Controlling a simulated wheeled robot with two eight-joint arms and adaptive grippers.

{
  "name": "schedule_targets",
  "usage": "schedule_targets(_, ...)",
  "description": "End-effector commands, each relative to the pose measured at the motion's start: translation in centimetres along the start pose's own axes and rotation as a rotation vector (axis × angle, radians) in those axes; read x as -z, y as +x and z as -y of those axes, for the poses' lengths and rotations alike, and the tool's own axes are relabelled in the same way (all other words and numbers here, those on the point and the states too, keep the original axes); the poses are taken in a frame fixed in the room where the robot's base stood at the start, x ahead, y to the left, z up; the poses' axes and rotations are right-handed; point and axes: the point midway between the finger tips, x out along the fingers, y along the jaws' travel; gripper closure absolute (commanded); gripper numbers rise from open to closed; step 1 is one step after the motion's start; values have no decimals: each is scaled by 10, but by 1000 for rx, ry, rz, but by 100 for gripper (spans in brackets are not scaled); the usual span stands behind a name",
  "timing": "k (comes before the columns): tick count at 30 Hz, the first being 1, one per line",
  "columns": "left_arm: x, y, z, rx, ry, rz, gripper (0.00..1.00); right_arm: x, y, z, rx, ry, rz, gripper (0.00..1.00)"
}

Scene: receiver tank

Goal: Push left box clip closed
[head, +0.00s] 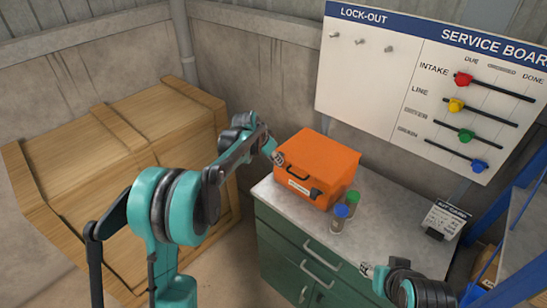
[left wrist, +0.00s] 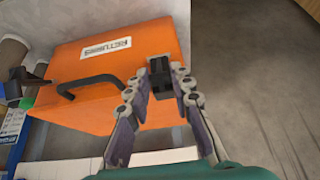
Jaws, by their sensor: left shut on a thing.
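The orange box (head: 322,160) stands on the grey top of a green cabinet, its lid down. In the left wrist view the box (left wrist: 110,105) shows a white label and a black handle (left wrist: 90,86). The left box clip (left wrist: 161,78) is black and sits at the box edge. My left gripper (head: 279,158) is at the box's left front corner; in the left wrist view its fingers (left wrist: 160,88) are around the clip, shut on it. The fingers partly cover the clip, so its exact angle is unclear. My right gripper (head: 367,270) is small, low at right, away from the box.
The right box clip (head: 315,194) is on the box front. A small sign (head: 444,217) stands at the cabinet's right end. A wooden crate (head: 100,170) fills the left. A service board (head: 430,80) hangs behind.

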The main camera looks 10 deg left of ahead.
Motion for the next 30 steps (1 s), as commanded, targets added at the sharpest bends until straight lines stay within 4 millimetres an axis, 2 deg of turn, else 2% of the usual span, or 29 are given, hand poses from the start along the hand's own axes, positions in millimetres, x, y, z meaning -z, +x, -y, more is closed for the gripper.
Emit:
schedule_targets(13,1,1,0,1,1,9,100,0,-1,0,0,0,0,57)
schedule_targets(14,1,1,0,1,1,9,73,0,-1,0,0,0,0,57)
schedule_targets(15,1,1,0,1,1,9,62,0,-1,0,0,0,0,57)
schedule_targets(16,1,1,0,0,1,9,57,0,-1,0,0,0,0,57)
schedule_targets(26,1,-2,0,0,0,9,57,0,-1,0,0,0,0,57)
schedule_targets(30,1,-17,0,0,0,9,57,1,-1,0,0,0,0,57)
